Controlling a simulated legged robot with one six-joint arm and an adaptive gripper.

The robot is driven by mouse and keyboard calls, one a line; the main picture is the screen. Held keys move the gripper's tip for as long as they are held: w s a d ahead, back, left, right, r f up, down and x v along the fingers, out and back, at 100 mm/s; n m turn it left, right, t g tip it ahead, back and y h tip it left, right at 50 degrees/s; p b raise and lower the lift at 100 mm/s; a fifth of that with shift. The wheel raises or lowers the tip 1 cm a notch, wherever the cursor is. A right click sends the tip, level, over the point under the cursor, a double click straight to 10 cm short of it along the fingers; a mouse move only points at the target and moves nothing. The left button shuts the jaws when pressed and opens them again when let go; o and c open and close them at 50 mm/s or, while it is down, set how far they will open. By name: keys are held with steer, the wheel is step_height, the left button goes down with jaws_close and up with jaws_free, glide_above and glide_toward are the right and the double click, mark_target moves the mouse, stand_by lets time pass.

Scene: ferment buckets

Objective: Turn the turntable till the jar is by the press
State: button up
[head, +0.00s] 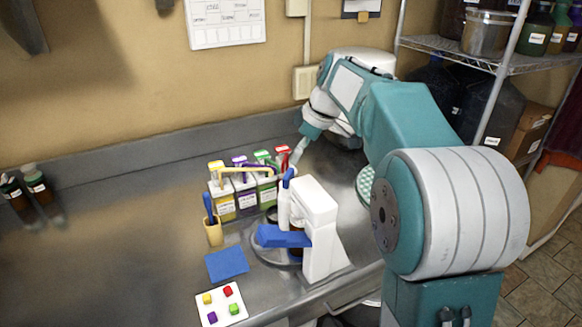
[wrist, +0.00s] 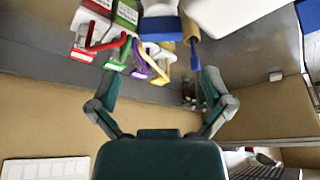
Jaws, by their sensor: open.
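My gripper (head: 305,143) is behind the press, above the counter near the red-topped dispenser, and is partly hidden by my arm. In the wrist view my gripper (wrist: 158,88) has its fingers wide apart with nothing between them.
Several dispensers with coloured tops, including a yellow one (head: 222,198), stand in a row behind the turntable. Wire shelving (head: 460,52) is at right. The left counter is mostly clear.

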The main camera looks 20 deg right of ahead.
steer(key=v, duration=0.4)
steer(key=shift+d+r, duration=0.1)
steer(key=shift+r, duration=0.05)
steer(key=s+m, duration=0.1)
steer(key=s, duration=0.1)
steer(key=s+a+m, duration=0.1)
steer(key=s, duration=0.1)
steer(key=s+a+h, duration=0.1)
steer(key=s, duration=0.2)
steer(key=shift+s+r+m+t, duration=0.1)
steer(key=shift+r+m+t, duration=0.2)
steer(key=shift+r+m, duration=0.1)
steer(key=s+a+f+m+t+h, duration=0.1)
steer(key=s+f+m, duration=0.3)
steer(key=s, duration=0.7)
steer(key=s+f+m+t+h, duration=0.1)
steer(key=s+f+m, duration=0.3)
steer(key=s+f, duration=0.3)
steer(key=s, duration=0.3)
steer(key=shift+s+a+t+h, duration=0.3)
steer(key=shift+s+a, duration=0.1)
